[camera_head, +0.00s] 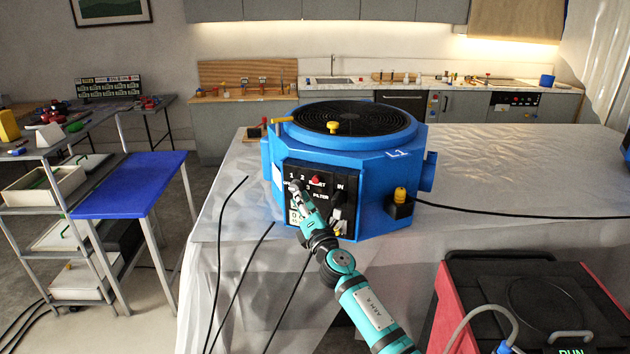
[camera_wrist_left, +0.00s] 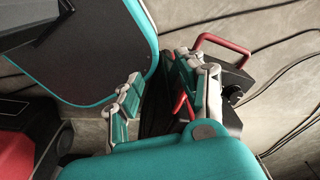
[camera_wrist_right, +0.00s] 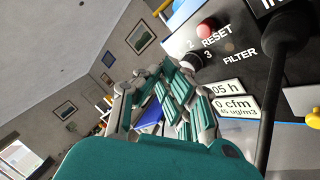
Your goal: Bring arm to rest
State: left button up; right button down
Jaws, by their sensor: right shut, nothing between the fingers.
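My right gripper (camera_head: 298,190) is shut and empty in front of the black control panel (camera_head: 321,181) of the blue octagonal machine (camera_head: 385,200). In the right wrist view its closed fingers (camera_wrist_right: 160,75) appear close to the dial by the numbers 2 and 3. Whether they touch the dial cannot be told. The red reset button (camera_wrist_right: 207,29) is just above, and the FILTER label and readouts are to the right.
A black and red unit (camera_head: 540,290) stands at the lower right. A blue-topped stand (camera_head: 130,185) and shelves are at left. In the left wrist view, a red-handled object (camera_wrist_left: 225,48) and cables lie near the left gripper.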

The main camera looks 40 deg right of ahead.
dwell(0.7)
jog(key=s+a+f+m+g+y+b, duration=0.1)
jog(key=s+a+f+m+g, duration=0.35)
jog(key=f, duration=1.15)
jog(key=s+f+m+g+b, duration=0.15)
jog(key=s+f, duration=0.65)
jog(key=f, duration=0.8)
jog(key=s+a+f+m+g+y, duration=0.1)
jog(key=s+a+f+m+g, duration=0.45)
jog(key=f, duration=1.05)
jog(key=s+a+f+m+g+y+b, duration=0.1)
jog(key=s+f+m+g, duration=0.1)
jog(key=s+f, duration=0.65)
jog(key=s+a+f+m+g, duration=0.15)
jog(key=s+f, duration=0.45)
jog(key=s, duration=0.6)
jog(key=s+a+f+m+g, duration=0.1)
jog(key=s+f, duration=0.1)
jog(key=s, duration=0.5)
jog(key=s+a+f+m+g, duration=0.1)
jog(key=s+a+f+m, duration=0.1)
jog(key=s, duration=0.5)
jog(key=s+a+f+m+g+y, duration=0.1)
jog(key=s+a+f+g, duration=0.1)
jog(key=s, duration=0.5)
jog(key=shift+s+f+m+b, duration=0.3)
jog(key=shift+s+b, duration=0.1)
jog(key=shift+b, duration=0.05)
